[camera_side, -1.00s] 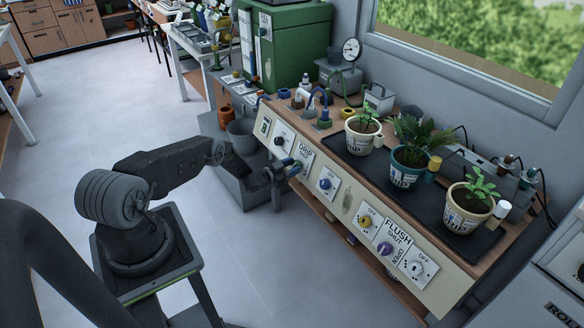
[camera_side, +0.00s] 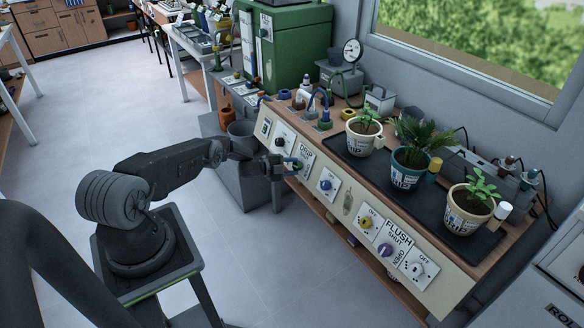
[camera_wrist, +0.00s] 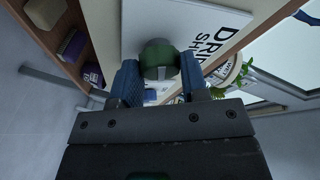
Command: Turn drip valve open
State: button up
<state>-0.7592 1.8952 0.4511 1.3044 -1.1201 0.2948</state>
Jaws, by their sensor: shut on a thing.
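The drip valve's white plate, lettered "DRIP" and "SH…", fills the top of the wrist view (camera_wrist: 205,25) and shows on the sloping panel in the side view (camera_side: 307,155). Its round dark green knob (camera_wrist: 158,58) sits between my blue fingertips. My gripper (camera_wrist: 159,82) is shut on this knob, one finger on each side. In the side view my gripper (camera_side: 290,165) is at the panel and hides the knob. The word under "DRIP" is partly cut off in the wrist view.
Along the panel are a blue knob (camera_side: 326,184), a yellow knob (camera_side: 366,222) and a purple flush knob (camera_side: 386,250). Three potted plants stand on a black tray (camera_side: 342,147) above it. The floor in front is clear.

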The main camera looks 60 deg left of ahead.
jog(key=shift+r+m+g, duration=0.1)
jog(key=shift+m+g, duration=0.4)
jog(key=shift+m, duration=0.9)
jog(key=shift+w, duration=0.1)
jog(key=o, duration=0.9)
jog(key=v, duration=1.4)
jog(key=shift+a, duration=0.15)
